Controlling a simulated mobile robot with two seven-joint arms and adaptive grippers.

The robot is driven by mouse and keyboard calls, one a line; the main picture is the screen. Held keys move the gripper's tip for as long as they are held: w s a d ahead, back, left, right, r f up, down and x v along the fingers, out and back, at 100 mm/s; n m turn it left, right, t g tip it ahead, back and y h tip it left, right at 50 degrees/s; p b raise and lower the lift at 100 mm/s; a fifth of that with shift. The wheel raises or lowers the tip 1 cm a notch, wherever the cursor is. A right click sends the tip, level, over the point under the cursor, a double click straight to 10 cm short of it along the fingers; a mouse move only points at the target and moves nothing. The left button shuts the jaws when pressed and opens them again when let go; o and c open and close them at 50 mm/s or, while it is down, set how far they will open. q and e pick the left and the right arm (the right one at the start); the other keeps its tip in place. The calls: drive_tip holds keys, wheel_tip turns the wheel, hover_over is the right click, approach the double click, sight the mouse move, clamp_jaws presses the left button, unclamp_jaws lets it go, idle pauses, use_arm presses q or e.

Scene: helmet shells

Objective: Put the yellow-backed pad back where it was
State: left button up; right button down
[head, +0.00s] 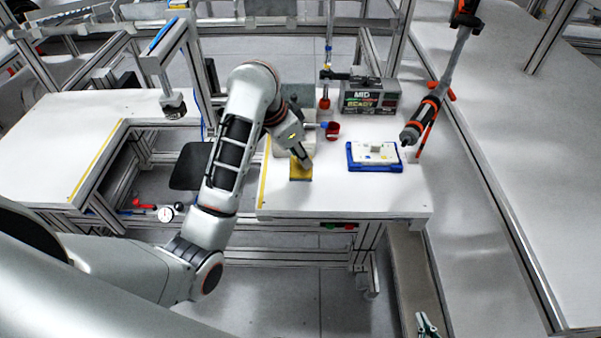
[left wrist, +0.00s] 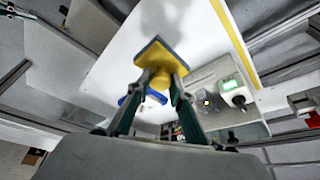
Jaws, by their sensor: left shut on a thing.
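The yellow-backed pad (head: 300,172) is at the left part of the white workbench, close to its left edge. It is a yellow square with a thin dark edge. In the left wrist view the pad (left wrist: 160,53) sits at the fingertips, with a yellow grip part between them. My left gripper (head: 304,160) reaches down from above and is shut on the pad. I cannot tell whether the pad touches the bench or hangs just above it. My right gripper (head: 427,325) shows only at the bottom edge, low and away from the bench, too small to read.
A blue tray (head: 360,169) with a white piece stands right of the pad. Behind are a grey tester box (head: 370,98) and a red cup-like part (head: 333,131). A hanging driver tool (head: 425,118) is at the right. The bench front between pad and tray is clear.

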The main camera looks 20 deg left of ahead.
use_arm(q)
drive_tip(key=shift+a+f, duration=0.1)
drive_tip(key=shift+f, duration=3.4)
drive_tip(key=o, duration=1)
drive_tip(key=shift+r, duration=0.15)
drive_tip(key=v, duration=1.1)
drive_tip(key=shift+s+a+r, duration=0.1)
drive_tip(key=shift+a+r, duration=0.1)
drive_tip(key=shift+r, duration=0.1)
